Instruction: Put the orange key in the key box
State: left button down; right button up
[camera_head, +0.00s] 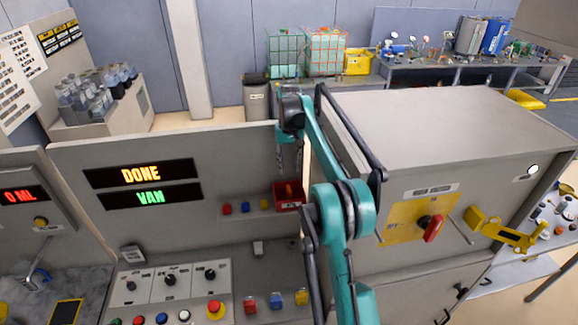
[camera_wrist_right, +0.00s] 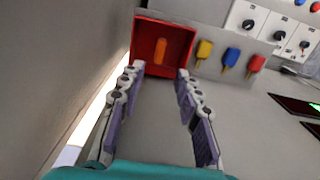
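The key box is a small open red box on the grey panel in the head view (camera_head: 288,203). It also shows at the top of the right wrist view (camera_wrist_right: 146,48). The orange key (camera_wrist_right: 160,50) is inside the red box, against its back. My right gripper (camera_wrist_right: 160,73) is open, with its two fingers apart and nothing between them. Its fingertips are close to the box opening in the wrist view. In the head view the right gripper (camera_head: 289,170) hangs just above the box, partly hidden by my arm. My left gripper is not in view.
Red (camera_head: 227,208), blue (camera_head: 245,207) and yellow (camera_head: 264,204) keys hang beside the box. The panel has a DONE/VAN display (camera_head: 141,186) and an emergency button (camera_head: 215,307). A grey cabinet (camera_head: 450,130) with a red switch (camera_head: 433,228) stands close on the right.

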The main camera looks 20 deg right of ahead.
jog(key=s+a+r+n+t, duration=0.1)
jog(key=s+a+r+t, duration=0.1)
jog(key=s+a+r, duration=0.45)
jog(key=s+a+r+t, duration=0.1)
jog(key=s+a+r, duration=0.15)
jog(key=s, duration=0.65)
jog(key=s+a+f+n+t, duration=0.1)
jog(key=s+a+f+t, duration=0.1)
jog(key=s+f, duration=0.3)
jog(key=s+a+f+t, duration=0.2)
jog(key=s+a+f, duration=0.3)
jog(key=s, duration=0.9)
jog(key=shift+s+f+n, duration=0.2)
jog(key=shift+f+n, duration=0.2)
jog(key=shift+f, duration=0.25)
